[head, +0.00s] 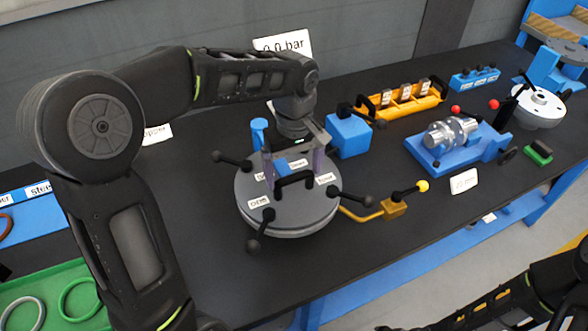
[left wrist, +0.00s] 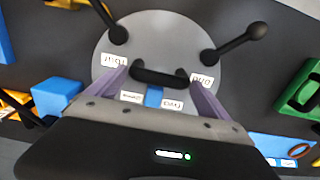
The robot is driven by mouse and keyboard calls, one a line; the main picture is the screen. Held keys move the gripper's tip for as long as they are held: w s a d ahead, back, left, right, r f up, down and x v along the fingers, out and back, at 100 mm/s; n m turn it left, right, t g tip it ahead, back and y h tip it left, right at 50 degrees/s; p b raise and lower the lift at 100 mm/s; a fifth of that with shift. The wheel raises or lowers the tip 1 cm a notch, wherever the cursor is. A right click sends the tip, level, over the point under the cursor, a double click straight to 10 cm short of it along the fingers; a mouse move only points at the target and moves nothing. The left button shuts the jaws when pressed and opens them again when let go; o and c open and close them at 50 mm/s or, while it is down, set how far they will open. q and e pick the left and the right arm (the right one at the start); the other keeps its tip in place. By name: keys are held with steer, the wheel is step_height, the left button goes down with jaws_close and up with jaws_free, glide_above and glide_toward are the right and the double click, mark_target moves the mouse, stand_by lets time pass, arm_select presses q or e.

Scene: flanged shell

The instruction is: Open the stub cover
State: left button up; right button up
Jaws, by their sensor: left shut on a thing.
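The round grey stub cover (head: 302,212) lies flat on the table in the head view, with small white labels on top. It fills the upper middle of the left wrist view (left wrist: 160,35). A black bar handle (head: 296,181) stands at its middle. My left gripper (head: 292,168) is above the cover, its purple fingers at the two ends of this handle (left wrist: 160,78), shut on it. Levers with black knobs (head: 254,246) stick out around the rim, splayed outward. My right gripper is not in view; only part of my right arm shows at bottom right.
A blue block (head: 348,135) and a brass valve with a yellow knob (head: 396,208) stand close to the cover. Farther right are a yellow rack (head: 402,101) and a silver shaft on a blue base (head: 455,148). The table front is clear.

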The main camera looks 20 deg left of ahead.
arm_select(q)
steer(key=c, duration=0.5)
steer(key=shift+a, duration=0.1)
